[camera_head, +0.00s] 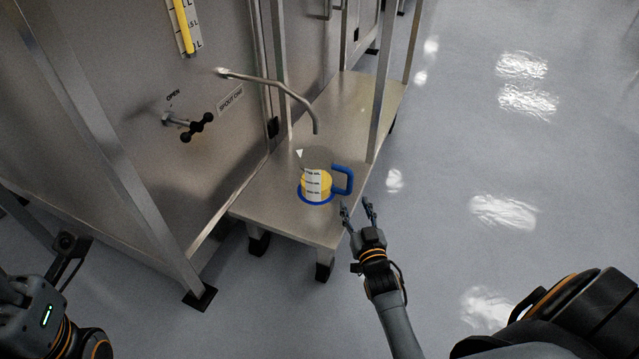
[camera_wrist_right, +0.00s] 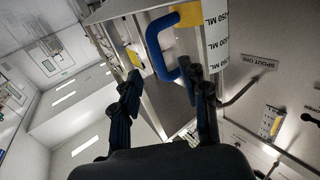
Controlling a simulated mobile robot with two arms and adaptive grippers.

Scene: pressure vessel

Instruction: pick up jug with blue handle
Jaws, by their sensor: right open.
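The jug (camera_head: 313,187), clear with yellow contents and a white marked label, stands upright on a low metal bench (camera_head: 270,211). Its blue handle (camera_head: 345,181) points right, and its base is blue. My right gripper (camera_head: 357,206) is open and empty, just in front of the handle. In the right wrist view the handle (camera_wrist_right: 160,42) shows at and beyond the gap between the fingertips of my right gripper (camera_wrist_right: 163,80). Part of the jug's body (camera_wrist_right: 216,40) also shows there. I cannot tell whether a finger touches the handle. My left arm shows at bottom left, its fingers out of view.
A bent spout pipe (camera_head: 285,88) ends above the jug. A black valve handle (camera_head: 197,127) sits on the metal vessel wall (camera_head: 120,100). An upright post (camera_head: 381,80) stands behind the jug. The floor (camera_head: 480,150) to the right is clear.

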